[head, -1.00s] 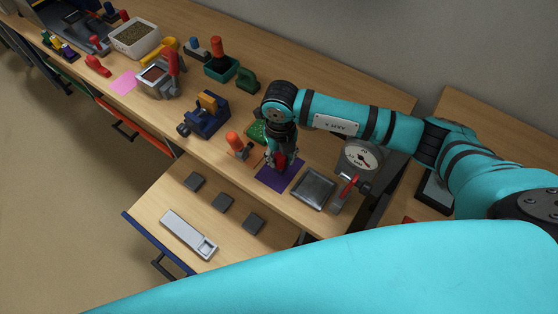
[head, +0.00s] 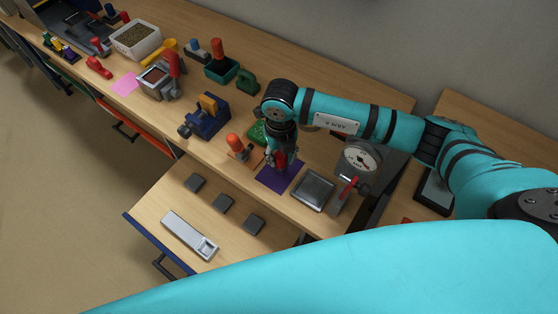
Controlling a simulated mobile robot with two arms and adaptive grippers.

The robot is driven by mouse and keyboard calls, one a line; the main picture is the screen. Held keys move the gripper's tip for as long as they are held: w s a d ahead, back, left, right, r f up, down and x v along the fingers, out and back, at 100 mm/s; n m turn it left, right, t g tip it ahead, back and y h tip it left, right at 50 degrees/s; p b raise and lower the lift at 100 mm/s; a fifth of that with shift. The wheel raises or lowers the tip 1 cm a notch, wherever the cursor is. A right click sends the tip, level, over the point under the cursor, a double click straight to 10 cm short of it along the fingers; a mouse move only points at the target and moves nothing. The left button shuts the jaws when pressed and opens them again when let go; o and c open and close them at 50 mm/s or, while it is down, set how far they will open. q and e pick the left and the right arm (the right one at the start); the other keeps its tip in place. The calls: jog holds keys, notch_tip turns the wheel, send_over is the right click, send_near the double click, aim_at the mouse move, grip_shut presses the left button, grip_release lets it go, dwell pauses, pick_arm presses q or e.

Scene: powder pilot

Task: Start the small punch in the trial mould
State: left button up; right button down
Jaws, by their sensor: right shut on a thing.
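My right gripper (head: 279,163) is shut on a small red piece (head: 280,158), low over the purple mat (head: 273,179) near the front edge of the bench. The fingers hide most of the piece, and I cannot tell whether it touches anything below. An orange-handled tool (head: 235,143) with a grey base stands just left of the gripper. I cannot make out for certain which thing is the trial mould or the small punch. My left gripper is not in view.
A square metal tray (head: 313,190) and a dial press or scale (head: 362,158) with a red lever stand right of the mat. A green block (head: 257,132) and a blue vise (head: 206,116) are left. An open drawer (head: 160,201) with dark squares lies below.

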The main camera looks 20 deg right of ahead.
aim_at(280, 155)
jog(key=shift+r+p, duration=1.7)
jog(key=shift+r, duration=1.25)
